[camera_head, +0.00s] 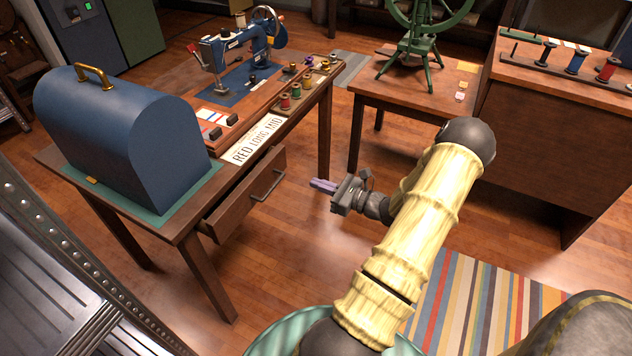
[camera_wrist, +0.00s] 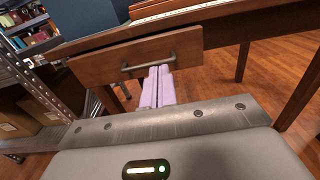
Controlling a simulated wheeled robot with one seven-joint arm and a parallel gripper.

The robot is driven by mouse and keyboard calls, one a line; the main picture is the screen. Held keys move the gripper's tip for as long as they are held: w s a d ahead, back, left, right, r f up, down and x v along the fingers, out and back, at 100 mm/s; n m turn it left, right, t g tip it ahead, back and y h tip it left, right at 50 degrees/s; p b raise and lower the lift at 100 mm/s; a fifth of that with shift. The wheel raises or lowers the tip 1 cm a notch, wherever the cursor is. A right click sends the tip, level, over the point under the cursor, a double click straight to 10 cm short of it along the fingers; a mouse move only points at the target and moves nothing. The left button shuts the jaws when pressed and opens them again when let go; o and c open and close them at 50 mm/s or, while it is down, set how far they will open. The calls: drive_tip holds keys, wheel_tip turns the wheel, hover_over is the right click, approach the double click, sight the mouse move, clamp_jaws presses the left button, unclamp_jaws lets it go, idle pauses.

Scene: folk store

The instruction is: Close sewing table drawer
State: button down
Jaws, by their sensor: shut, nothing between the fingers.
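The sewing table (camera_head: 190,232) is brown wood and stands at the left in the head view. Its drawer (camera_head: 240,205) is pulled out partway, with a dark bar handle (camera_head: 268,187) on its front. In the wrist view the drawer front (camera_wrist: 190,45) faces me, with the handle (camera_wrist: 148,62) across its middle. My gripper (camera_head: 322,186) has pale purple fingers that are shut and empty. In the head view it is to the right of the handle, pointing at the drawer front. In the wrist view the fingertips (camera_wrist: 158,70) appear just under the handle; whether they touch is unclear.
On the tabletop are a blue domed case (camera_head: 120,130), a blue sewing machine (camera_head: 240,45), a paper sign (camera_head: 252,140) and thread spools. A second table (camera_head: 400,98) with a green wheel stands behind. A metal shelf (camera_head: 70,270) is at the left. Floor (camera_head: 300,240) before the drawer is clear.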

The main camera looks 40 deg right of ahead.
drive_tip(key=shift+w+a, duration=0.1)
drive_tip(key=shift+a, duration=0.05)
drive_tip(key=c, duration=1.8)
unclamp_jaws()
drive_tip(key=shift+a, duration=0.15)
drive_tip(key=shift+c, duration=0.2)
drive_tip(key=o, duration=0.4)
drive_tip(key=a+n+g+y, duration=0.1)
drive_tip(key=a+n+g, duration=0.1)
drive_tip(key=a+n, duration=0.1)
drive_tip(key=a+r+n+g+y, duration=0.1)
drive_tip(key=a+n+g+y, duration=0.1)
drive_tip(key=a, duration=0.4)
drive_tip(key=a+n+g+y, duration=0.1)
drive_tip(key=a+n+g, duration=0.2)
drive_tip(key=a+g, duration=0.1)
drive_tip(key=shift+a+r+n+y, duration=0.15)
drive_tip(key=shift+a+n+y, duration=0.15)
drive_tip(key=shift+a, duration=0.15)
drive_tip(key=shift+c, duration=0.2)
drive_tip(key=s+a+r+n+g+h, duration=0.3)
drive_tip(key=a+n, duration=0.5)
drive_tip(key=n, duration=0.3)
drive_tip(key=s+a+r+n+g+h, duration=0.3)
drive_tip(key=s+a+r+n+h, duration=0.2)
drive_tip(key=n, duration=0.7)
drive_tip(key=a+r+h, duration=0.1)
drive_tip(key=a+h, duration=0.1)
drive_tip(key=h, duration=0.1)
drive_tip(key=shift+a, duration=0.35)
